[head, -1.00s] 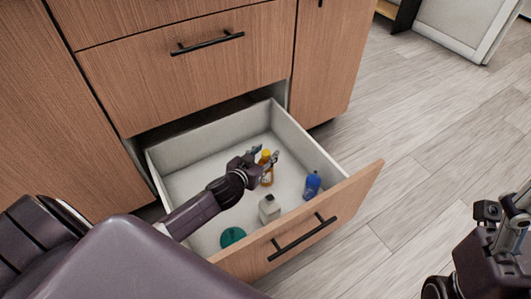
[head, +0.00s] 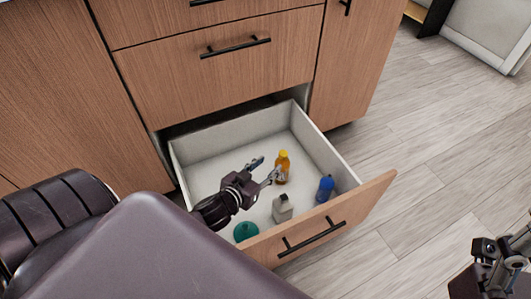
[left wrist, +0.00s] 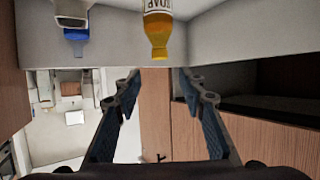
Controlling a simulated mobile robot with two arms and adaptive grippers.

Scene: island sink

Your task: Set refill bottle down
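The refill bottle (head: 283,166), amber with a yellow cap, stands upright on the drawer floor near the drawer's right side. In the left wrist view the bottle (left wrist: 158,32) appears upside down, with part of a "SOAP" label, beyond the fingertips. My left gripper (head: 265,170) is in the drawer just left of the bottle, open and empty. Its spread fingers (left wrist: 157,97) show nothing held between them. My right gripper (head: 508,262) is at the lower right, outside the drawer; its fingers are too unclear to judge.
The open drawer (head: 207,173) also holds a blue bottle (head: 325,188), a grey-white bottle (head: 282,208) and a green round item (head: 246,231). The drawer front (head: 350,212) and walls surround my left gripper. The drawer's back left floor is clear.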

